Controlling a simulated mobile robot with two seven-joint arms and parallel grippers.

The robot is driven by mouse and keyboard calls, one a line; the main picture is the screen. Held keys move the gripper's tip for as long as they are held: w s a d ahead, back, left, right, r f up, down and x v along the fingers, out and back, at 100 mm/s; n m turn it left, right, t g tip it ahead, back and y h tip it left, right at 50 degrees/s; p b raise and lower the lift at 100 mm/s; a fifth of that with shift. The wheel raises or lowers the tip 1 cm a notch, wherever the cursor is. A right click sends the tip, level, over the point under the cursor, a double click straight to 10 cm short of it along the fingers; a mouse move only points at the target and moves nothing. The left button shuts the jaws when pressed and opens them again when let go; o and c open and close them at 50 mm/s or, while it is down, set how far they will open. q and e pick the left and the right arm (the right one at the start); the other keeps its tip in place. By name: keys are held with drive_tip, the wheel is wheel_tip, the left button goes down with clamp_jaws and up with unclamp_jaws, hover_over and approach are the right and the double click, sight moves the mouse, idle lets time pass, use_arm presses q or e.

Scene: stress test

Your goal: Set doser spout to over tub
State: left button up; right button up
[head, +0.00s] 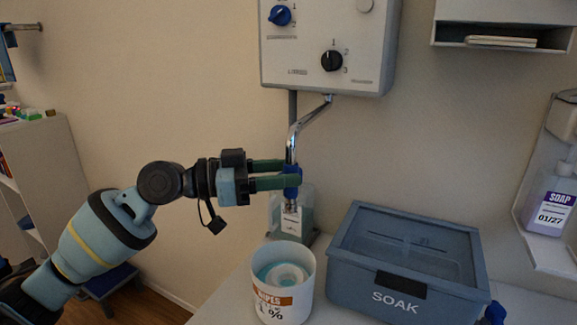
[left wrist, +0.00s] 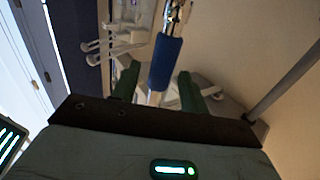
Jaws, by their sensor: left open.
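The doser spout (head: 296,138) is a chrome pipe that comes down from under the white wall box. It has a blue sleeve (head: 291,192), and its lower end hangs left of the SOAK tub, behind and above the white wipes tub (head: 307,285). The SOAK tub (head: 397,297) is a grey-blue box on the counter. My left gripper (head: 290,173) is open, with its green fingers at the blue sleeve. In the left wrist view the sleeve (left wrist: 167,62) shows between the fingertips; I cannot tell whether they touch it. My right gripper is not in view.
The white doser box (head: 310,50) on the wall has a blue and a black knob. A clear container (head: 306,215) stands behind the wipes tub. A soap dispenser (head: 550,195) hangs at the right. A shelf (head: 500,45) is above the SOAK tub.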

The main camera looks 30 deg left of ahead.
use_arm(q)
drive_tip(key=shift+x, duration=0.9)
clamp_jaws()
